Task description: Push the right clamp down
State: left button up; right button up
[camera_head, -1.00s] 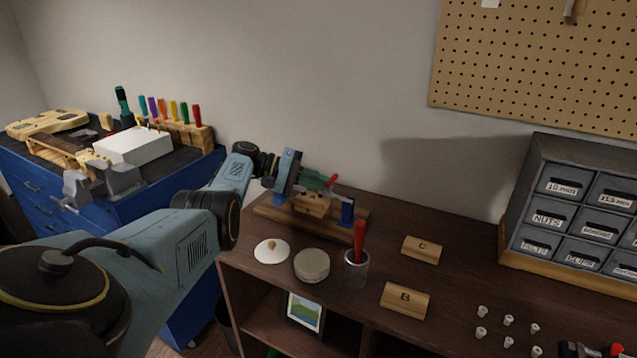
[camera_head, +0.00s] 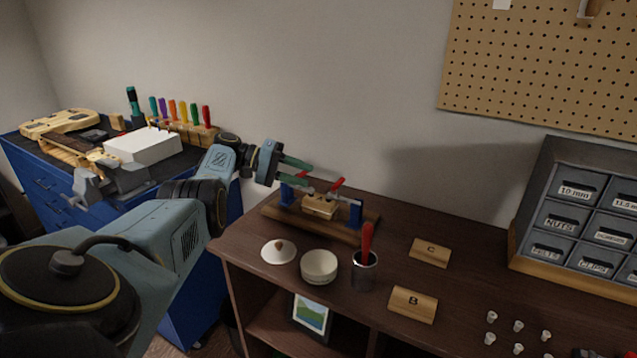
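A wooden jig (camera_head: 350,234) with blue end posts stands at the back left of the dark table, with a light wooden block (camera_head: 319,207) in its middle. The right clamp (camera_head: 336,185) has a red handle that slants up to the right. The left clamp's red handle (camera_head: 301,174) shows partly between my fingers. My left gripper (camera_head: 312,178) is above the jig's left end, its two green fingers apart. Its tips are left of the right clamp's handle; whether they touch the left clamp I cannot tell. My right gripper is not in view.
A cup with a red-handled tool (camera_head: 365,270), a round tin (camera_head: 319,267) and a white dish (camera_head: 278,252) stand in front of the jig. Wooden blocks C (camera_head: 430,252) and B (camera_head: 413,303) lie to the right. A drawer cabinet (camera_head: 575,210) stands at far right.

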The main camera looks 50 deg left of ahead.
pick_arm(q)
jog(key=b+v, duration=0.1)
jog(key=v, duration=0.3)
jog(key=shift+s+a+r+b, duration=0.15)
jog(key=shift+s+a+b, duration=0.15)
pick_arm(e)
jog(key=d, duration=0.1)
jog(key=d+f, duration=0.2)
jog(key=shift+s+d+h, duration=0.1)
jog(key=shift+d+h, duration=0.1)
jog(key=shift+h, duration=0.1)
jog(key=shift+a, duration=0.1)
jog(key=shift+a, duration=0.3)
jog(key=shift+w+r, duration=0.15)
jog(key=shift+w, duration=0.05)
